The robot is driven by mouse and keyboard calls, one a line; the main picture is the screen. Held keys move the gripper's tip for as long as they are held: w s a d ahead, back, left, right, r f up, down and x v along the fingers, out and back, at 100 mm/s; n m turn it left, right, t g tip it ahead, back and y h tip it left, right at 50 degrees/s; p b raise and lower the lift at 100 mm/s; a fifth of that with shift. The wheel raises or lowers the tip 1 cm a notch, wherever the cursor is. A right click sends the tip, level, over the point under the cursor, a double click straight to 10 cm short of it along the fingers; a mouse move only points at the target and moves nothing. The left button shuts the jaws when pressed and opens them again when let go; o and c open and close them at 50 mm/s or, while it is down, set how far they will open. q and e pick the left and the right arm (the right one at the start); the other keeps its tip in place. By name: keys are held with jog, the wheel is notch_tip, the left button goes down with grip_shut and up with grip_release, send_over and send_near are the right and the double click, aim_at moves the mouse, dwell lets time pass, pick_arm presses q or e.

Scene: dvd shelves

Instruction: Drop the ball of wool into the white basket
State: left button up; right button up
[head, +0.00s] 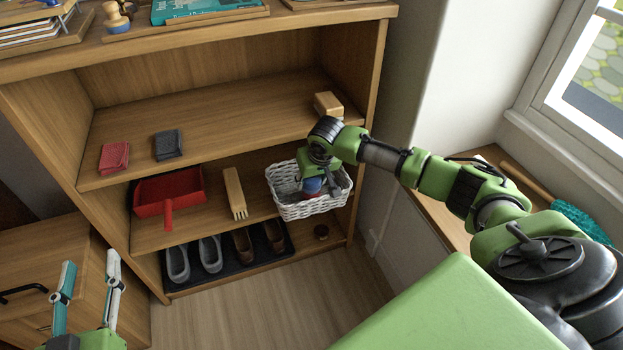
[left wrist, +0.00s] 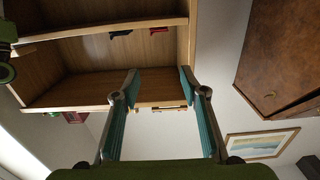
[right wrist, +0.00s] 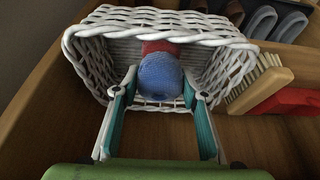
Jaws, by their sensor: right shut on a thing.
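The white wicker basket (head: 312,211) stands on the middle shelf at the right; it also fills the top of the right wrist view (right wrist: 92,62). My right gripper (head: 313,188) reaches down into its opening. It is shut on the blue ball of wool (right wrist: 160,78), which sits between the fingertips, within the basket's walls. A red thing (right wrist: 160,47) shows right behind the blue ball; I cannot tell whether it is part of it. My left gripper (head: 90,265) is open and empty, away from the shelves at the lower left; its spread fingers fill the left wrist view (left wrist: 160,85).
A wooden brush (head: 235,190) and red dustpan (head: 168,195) lie left of the basket. A wooden block (head: 328,104) and folded cloths (head: 115,156) lie on the shelf above. Shoes (head: 210,254) stand on a dark mat below. The shelf's side panel is close right of the basket.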

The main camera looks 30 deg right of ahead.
jog(key=o, duration=1.2)
